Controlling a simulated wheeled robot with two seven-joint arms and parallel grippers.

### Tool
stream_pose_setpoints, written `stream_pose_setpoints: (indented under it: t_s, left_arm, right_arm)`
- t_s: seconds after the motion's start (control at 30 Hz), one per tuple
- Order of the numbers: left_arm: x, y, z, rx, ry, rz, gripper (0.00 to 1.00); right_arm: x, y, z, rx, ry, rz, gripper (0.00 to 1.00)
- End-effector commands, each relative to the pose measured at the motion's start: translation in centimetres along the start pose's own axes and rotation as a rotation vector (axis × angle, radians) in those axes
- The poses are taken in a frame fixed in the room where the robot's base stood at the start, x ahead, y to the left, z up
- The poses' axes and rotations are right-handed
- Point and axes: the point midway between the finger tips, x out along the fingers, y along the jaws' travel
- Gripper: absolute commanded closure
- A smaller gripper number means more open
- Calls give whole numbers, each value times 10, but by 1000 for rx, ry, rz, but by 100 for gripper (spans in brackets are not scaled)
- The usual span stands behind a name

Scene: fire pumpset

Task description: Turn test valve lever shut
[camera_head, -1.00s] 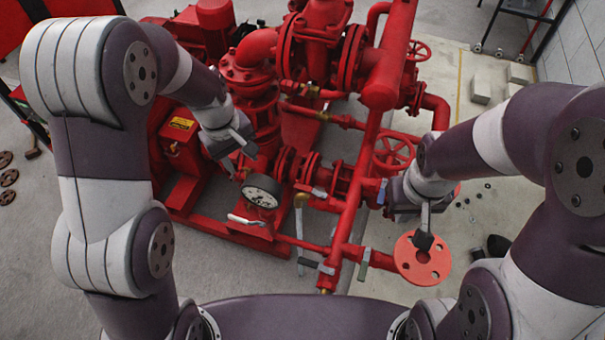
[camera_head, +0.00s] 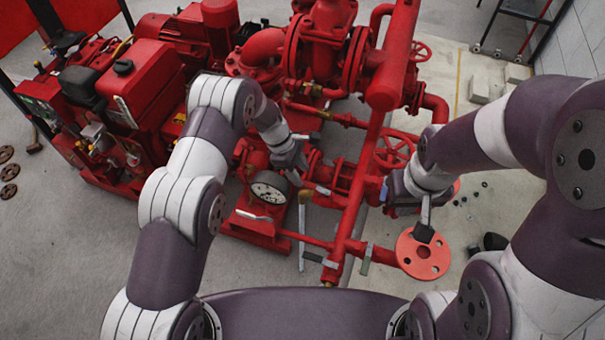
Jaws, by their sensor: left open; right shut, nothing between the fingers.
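Several levers show on the red pump pipework, and I cannot tell for sure which one is the test valve lever. A long grey lever (camera_head: 302,238) with a brass-coloured upper end hangs near the middle, right of the round gauge (camera_head: 269,190). A pale lever (camera_head: 253,216) lies below the gauge. My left gripper (camera_head: 296,176) is open above the pipework, just right of the gauge and above the long lever's upper end; contact cannot be seen. My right gripper (camera_head: 392,207) is shut and empty beside the red pipe, near the red flange disc (camera_head: 423,256).
A red handwheel (camera_head: 394,150) stands close above my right gripper. A red engine (camera_head: 130,85) fills the upper left. Small loose parts (camera_head: 468,196) lie on the floor at right. Open floor (camera_head: 75,240) is at lower left.

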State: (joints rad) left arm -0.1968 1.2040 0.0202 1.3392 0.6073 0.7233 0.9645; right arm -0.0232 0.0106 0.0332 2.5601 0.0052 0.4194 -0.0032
Motion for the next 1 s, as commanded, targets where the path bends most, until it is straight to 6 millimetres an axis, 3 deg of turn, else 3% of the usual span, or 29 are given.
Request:
stream_pose_setpoints:
  t_s: [0.2, 0.53, 0.7, 1.0]
  left_arm:
    - [31, 1, 1, 1, 1, 0, 54]
    - [36, -1, 0, 2, 0, 2, 54]
    - [36, -1, 0, 2, 0, 2, 100]
    - [36, 0, -1, -18, 1, 11, 100]
  right_arm:
    - [-10, 0, -1, 0, 0, 0, 100]
    - [-10, 0, -1, 0, 0, 0, 100]
    - [-10, 0, -1, 0, 0, 0, 100]
    - [-8, 0, -1, 0, 0, 0, 100]
